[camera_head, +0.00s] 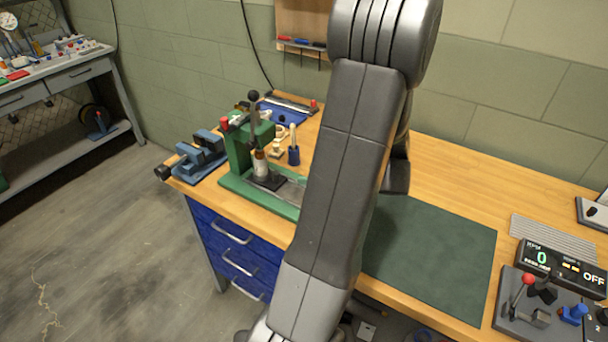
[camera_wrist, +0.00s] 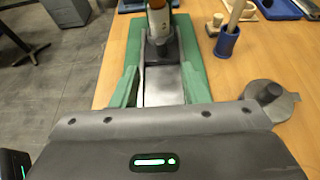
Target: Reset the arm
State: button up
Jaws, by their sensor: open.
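My arm (camera_head: 335,180) crosses the middle of the head view from top to bottom, in front of the bench. In the wrist view my gripper (camera_wrist: 160,80) is open, with nothing seen between its jaws. Its dark housing fills the bottom of that view and has a lit green indicator. It faces the green press (camera_head: 240,155), whose steel channel (camera_wrist: 162,88) lies ahead of it. I cannot tell whether it touches the press. In the head view the gripper's end is hidden behind the arm.
A blue vise (camera_head: 202,155) stands at the bench's left end. A blue cup (camera_head: 293,155) holding a tool is right of the press and shows in the wrist view (camera_wrist: 228,42). A green mat (camera_head: 430,255) is clear. A control panel (camera_head: 540,310) sits at right.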

aim_at(277, 173)
dwell(0.3)
jog(key=p+x, duration=0.1)
jog(key=x, duration=1.2)
jog(key=shift+w+a+f+p, duration=0.1)
jog(key=shift+a+f+p, duration=0.05)
jog(key=shift+a+p, duration=0.15)
jog(key=shift+s+d+p, duration=0.15)
jog(key=shift+s+d, duration=0.25)
jog(key=shift+d, duration=0.25)
jog(key=shift+s+d+p, duration=0.15)
jog(key=shift+s+d, duration=0.3)
jog(key=shift+d, duration=0.2)
